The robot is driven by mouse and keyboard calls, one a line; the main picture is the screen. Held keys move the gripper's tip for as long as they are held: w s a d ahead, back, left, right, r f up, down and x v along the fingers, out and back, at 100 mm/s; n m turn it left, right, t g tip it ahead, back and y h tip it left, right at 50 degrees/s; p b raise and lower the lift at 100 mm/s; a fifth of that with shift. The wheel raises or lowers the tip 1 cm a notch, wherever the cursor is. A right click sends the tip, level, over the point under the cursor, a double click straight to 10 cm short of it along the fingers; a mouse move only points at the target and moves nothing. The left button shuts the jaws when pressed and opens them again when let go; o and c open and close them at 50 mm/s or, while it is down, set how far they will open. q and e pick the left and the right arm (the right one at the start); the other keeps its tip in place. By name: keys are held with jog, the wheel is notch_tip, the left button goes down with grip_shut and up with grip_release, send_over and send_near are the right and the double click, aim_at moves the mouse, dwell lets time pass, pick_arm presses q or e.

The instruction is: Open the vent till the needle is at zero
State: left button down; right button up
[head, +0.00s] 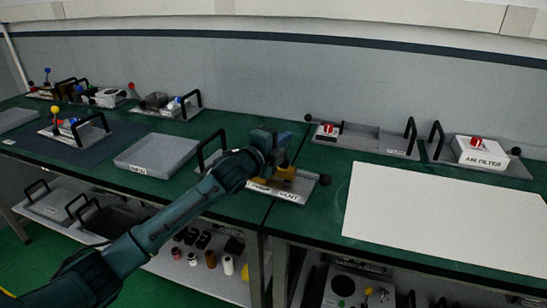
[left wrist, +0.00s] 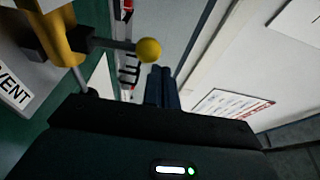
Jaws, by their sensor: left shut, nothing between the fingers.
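The vent unit is a grey plate (head: 300,187) with a label reading VENT (head: 289,196) on its front edge and a yellow body (head: 284,173). My left gripper (head: 284,138) is just above it, its hand and forearm covering part of the unit. In the left wrist view, the yellow body (left wrist: 62,40) is at upper left, with a rod ending in a yellow ball (left wrist: 149,50). My left gripper's fingers (left wrist: 160,72) are together and empty, close beside the ball in the picture; I cannot tell whether they touch. No gauge needle can be made out. My right gripper is not in view.
A white panel (head: 440,220) covers much of the right bench. Behind it are a plate with a red knob (head: 327,130) and the AIR FILTER box (head: 480,152).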

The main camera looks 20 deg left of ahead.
pick_arm(q)
jog(key=shift+w+d+r+p, duration=0.15)
jog(key=shift+w+p, duration=0.1)
jog(key=shift+w, duration=0.65)
jog(key=shift+w+d+r+p, duration=0.1)
jog(key=shift+w+p, duration=0.15)
jog(key=shift+w, duration=0.65)
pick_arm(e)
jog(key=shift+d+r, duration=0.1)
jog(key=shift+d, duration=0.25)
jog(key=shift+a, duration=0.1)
